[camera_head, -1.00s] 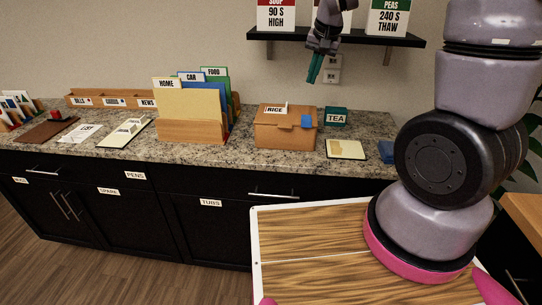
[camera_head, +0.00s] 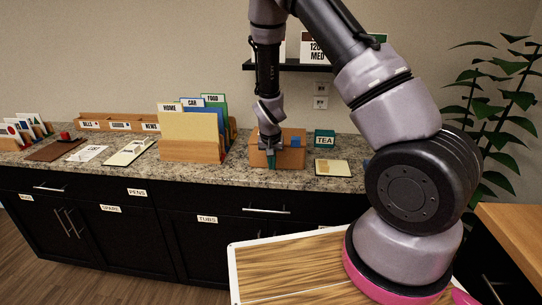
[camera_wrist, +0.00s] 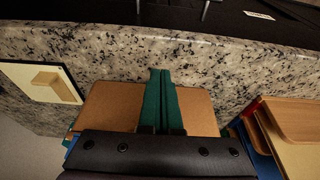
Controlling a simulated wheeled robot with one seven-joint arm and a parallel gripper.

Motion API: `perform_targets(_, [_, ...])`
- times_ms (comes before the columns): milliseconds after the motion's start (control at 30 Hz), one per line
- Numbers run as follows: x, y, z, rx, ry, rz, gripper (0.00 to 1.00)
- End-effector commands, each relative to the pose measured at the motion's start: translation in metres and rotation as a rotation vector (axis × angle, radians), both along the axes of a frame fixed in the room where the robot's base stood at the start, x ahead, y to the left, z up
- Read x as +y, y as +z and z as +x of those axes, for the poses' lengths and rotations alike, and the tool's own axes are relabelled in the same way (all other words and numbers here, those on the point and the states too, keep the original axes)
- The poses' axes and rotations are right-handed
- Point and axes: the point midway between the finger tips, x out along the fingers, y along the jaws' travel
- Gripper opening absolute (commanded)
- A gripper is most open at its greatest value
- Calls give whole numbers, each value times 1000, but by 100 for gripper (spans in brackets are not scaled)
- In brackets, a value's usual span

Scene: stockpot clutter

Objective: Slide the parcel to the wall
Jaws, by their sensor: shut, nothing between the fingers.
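The parcel, a brown cardboard box (camera_head: 258,158), stands on the granite counter against or near the wall; the gap behind it is hidden. A blue block (camera_head: 296,141) shows at its top right. In the wrist view the parcel (camera_wrist: 108,108) lies under and on both sides of my fingers. My gripper (camera_head: 271,162) is shut and empty, its green fingers pointing down at the parcel's front. In the wrist view the fingertips (camera_wrist: 161,72) reach just past the parcel's front edge. I cannot tell whether they touch it. The parcel's RICE label is hidden now.
A wooden file holder (camera_head: 190,150) with folders stands close on the left. A green TEA box (camera_head: 324,139) and a cream card (camera_head: 333,168) are on the right. The shelf (camera_head: 300,67) hangs above. A strip of bare granite (camera_head: 290,180) runs along the counter's front.

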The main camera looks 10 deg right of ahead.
Motion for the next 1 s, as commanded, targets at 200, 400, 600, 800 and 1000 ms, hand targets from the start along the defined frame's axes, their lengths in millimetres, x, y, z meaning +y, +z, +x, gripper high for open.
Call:
perform_targets(200, [-7, -28, 21, -2, -3, 1, 0])
perform_targets(400, [-13, -28, 41, 0, -2, 1, 0])
perform_targets(600, [-15, -27, 47, -1, 0, 1, 0])
perform_targets(800, [-15, -27, 46, 0, 0, 1, 0])
perform_targets(1000, [-21, -28, 65, -2, -2, 0, 0])
